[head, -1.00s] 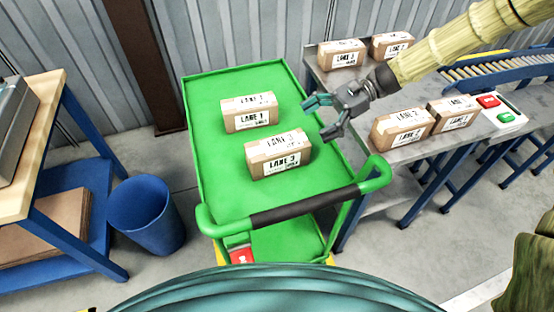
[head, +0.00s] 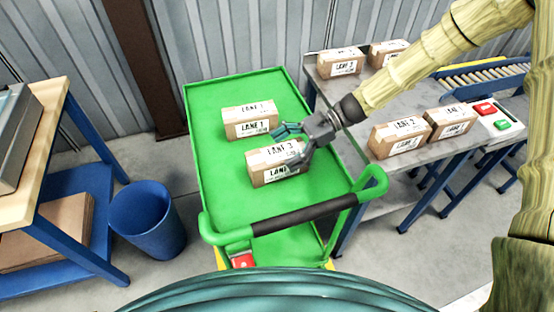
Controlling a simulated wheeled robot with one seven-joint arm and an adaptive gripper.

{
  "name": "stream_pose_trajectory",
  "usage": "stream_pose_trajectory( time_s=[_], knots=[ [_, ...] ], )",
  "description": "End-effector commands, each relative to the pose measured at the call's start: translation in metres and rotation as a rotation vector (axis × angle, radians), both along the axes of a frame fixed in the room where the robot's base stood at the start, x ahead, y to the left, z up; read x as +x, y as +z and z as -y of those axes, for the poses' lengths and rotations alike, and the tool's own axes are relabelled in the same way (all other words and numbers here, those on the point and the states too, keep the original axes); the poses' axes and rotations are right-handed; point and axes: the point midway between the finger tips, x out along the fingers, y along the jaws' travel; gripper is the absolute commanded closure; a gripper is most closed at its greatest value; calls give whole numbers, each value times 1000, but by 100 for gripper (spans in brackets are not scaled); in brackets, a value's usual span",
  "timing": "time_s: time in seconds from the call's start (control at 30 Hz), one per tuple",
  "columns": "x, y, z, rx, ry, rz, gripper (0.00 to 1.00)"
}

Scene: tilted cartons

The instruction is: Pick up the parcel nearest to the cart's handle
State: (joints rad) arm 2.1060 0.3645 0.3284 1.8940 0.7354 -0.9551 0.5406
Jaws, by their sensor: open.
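A green cart (head: 215,185) stands in the middle of the head view, its black-gripped handle (head: 290,216) at the near end. Two brown parcels lie on its top. The one nearest the handle is marked LANE 3 (head: 262,165). The other, marked LANE 1 (head: 249,121), lies a little farther back. My gripper (head: 290,146) is open at the right end of the LANE 3 parcel, its fingers pointing left and overlapping that end in the picture. I cannot tell whether they touch it. The fingers hide part of the parcel's right side and label.
A grey metal table (head: 352,98) at the right bears several parcels, including LANE 2 (head: 399,137). A roller conveyor (head: 490,75) and a red-green button box (head: 497,115) are beyond. A blue bin (head: 148,222) and a wooden-topped bench (head: 40,150) stand left. The cart's left side is clear.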

Motion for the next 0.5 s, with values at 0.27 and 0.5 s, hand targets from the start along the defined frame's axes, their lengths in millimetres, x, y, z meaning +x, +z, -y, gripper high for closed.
stream_pose_trajectory(
  time_s=[0.27, 0.5],
  knots=[
    [-3, -3, -7, 0, 0, 1, 11],
    [-3, -3, -7, 0, 0, 1, 47]
  ],
)
